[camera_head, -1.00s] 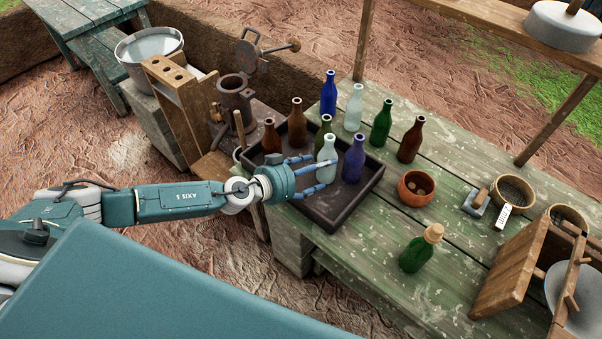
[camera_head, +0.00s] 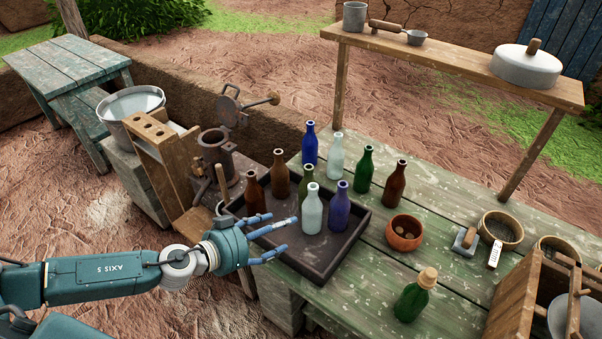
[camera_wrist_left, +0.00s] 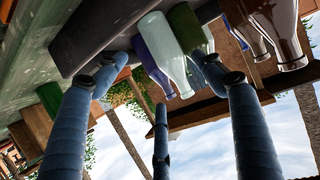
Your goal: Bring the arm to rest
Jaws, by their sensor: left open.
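My left gripper (camera_head: 272,238) is open and empty at the near left edge of the dark tray (camera_head: 313,262). Its blue fingers are spread, and they also show in the left wrist view (camera_wrist_left: 160,125). The pale bottle (camera_head: 312,212) stands upright in the tray just beyond the fingertips, with a visible gap. A dark blue bottle (camera_head: 340,212) stands to its right. An olive bottle (camera_head: 306,185) and two brown bottles stand behind it in the tray. The pale bottle shows in the left wrist view (camera_wrist_left: 163,45). My right gripper is out of view.
Several bottles stand on the green table (camera_head: 378,278) behind the tray. A clay bowl (camera_head: 404,233) and a corked green bottle (camera_head: 414,297) stand to the right. A metal grinder (camera_head: 216,160) and a wooden rack (camera_head: 160,150) are left of the tray. A shelf (camera_head: 450,65) spans the back.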

